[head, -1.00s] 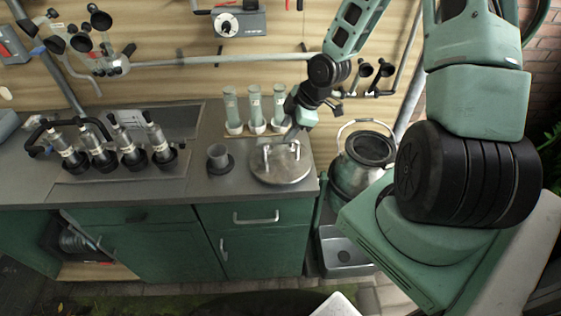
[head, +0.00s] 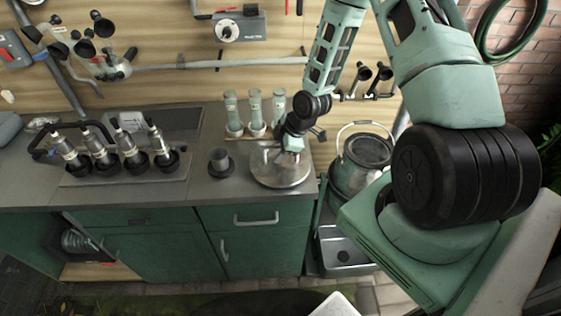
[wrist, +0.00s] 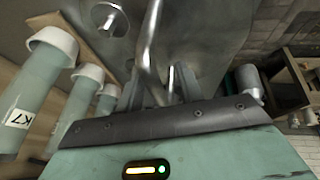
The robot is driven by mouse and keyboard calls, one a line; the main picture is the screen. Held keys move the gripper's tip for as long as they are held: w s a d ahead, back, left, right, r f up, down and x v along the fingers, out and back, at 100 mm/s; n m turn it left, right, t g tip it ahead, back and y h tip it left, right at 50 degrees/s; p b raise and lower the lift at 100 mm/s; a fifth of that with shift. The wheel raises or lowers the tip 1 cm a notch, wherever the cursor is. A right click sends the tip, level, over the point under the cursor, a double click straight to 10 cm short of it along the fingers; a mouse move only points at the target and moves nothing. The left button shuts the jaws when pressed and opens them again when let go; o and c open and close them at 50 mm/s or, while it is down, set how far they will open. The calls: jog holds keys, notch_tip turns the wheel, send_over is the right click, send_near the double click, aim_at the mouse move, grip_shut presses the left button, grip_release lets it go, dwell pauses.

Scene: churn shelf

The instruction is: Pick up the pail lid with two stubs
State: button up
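The pail lid (head: 283,178) is a round, flat metal disc lying on the counter's right end. In the wrist view the lid (wrist: 205,35) fills the upper middle, with a bent metal handle bar (wrist: 150,50) and a round stub (wrist: 106,18); a second stub is not clear. My gripper (head: 287,155) is low over the lid's back right part and hides some of it. In the wrist view my gripper (wrist: 160,88) points at the lid. Its fingers look apart, with the handle bar between or close to them; contact cannot be told.
Several pale-green, white-based tubes (head: 254,110) stand close behind the lid. A dark cup (head: 219,160) is to its left, and teat cups on a rack (head: 110,160) are further left. A metal pail (head: 364,160) stands right of the counter, above a grey tray (head: 343,250).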

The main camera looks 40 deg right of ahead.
grip_shut()
jog(key=shift+w+r, duration=0.1)
jog(key=shift+r, duration=0.05)
